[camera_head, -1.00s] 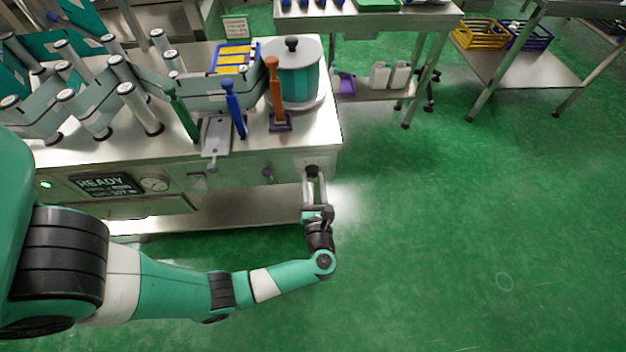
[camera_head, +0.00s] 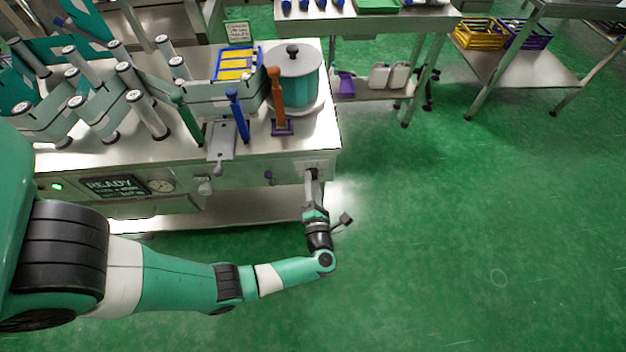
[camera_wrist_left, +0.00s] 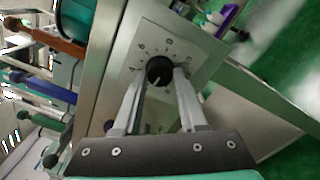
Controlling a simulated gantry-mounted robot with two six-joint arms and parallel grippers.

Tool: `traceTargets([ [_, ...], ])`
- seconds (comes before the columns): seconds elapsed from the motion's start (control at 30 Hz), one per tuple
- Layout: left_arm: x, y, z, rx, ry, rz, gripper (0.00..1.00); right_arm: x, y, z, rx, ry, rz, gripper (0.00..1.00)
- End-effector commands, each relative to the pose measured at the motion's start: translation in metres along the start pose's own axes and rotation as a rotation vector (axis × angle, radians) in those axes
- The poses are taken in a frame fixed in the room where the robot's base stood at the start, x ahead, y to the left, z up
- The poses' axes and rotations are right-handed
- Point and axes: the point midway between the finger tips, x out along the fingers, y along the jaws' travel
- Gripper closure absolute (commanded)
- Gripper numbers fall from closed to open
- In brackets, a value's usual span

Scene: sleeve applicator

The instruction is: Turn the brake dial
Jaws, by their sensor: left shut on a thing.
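The brake dial (camera_wrist_left: 160,71) is a round black knob with a light pointer mark. It sits on a pale plate (camera_wrist_left: 194,48) with printed marks and digits, on the front panel near the machine's right corner. My left gripper (camera_wrist_left: 160,82) is shut on the dial, one finger on each side of it. In the head view my left gripper (camera_head: 313,180) reaches up to the right end of the machine's front, and its fingers hide the dial there. The left wrist is rolled, with its camera sticking out to the right. My right gripper is not in view.
The machine's steel top holds a teal drum (camera_head: 294,85), an orange lever (camera_head: 277,97), a blue lever (camera_head: 237,113) and several rollers. A READY display (camera_head: 112,187) and a gauge (camera_head: 160,184) are on its front. Green floor to the right is clear.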

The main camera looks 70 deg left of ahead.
Motion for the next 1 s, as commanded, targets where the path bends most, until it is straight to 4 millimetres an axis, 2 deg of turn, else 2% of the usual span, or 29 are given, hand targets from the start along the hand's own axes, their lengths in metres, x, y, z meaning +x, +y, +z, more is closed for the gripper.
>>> traceTargets([
  [0.6,0.000,0.002,0.001,0.569,0.000,0.000,1.00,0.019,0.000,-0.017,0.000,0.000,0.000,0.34],
  [1.0,0.000,0.001,0.001,0.792,0.001,0.000,1.00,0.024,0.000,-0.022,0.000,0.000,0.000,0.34],
])
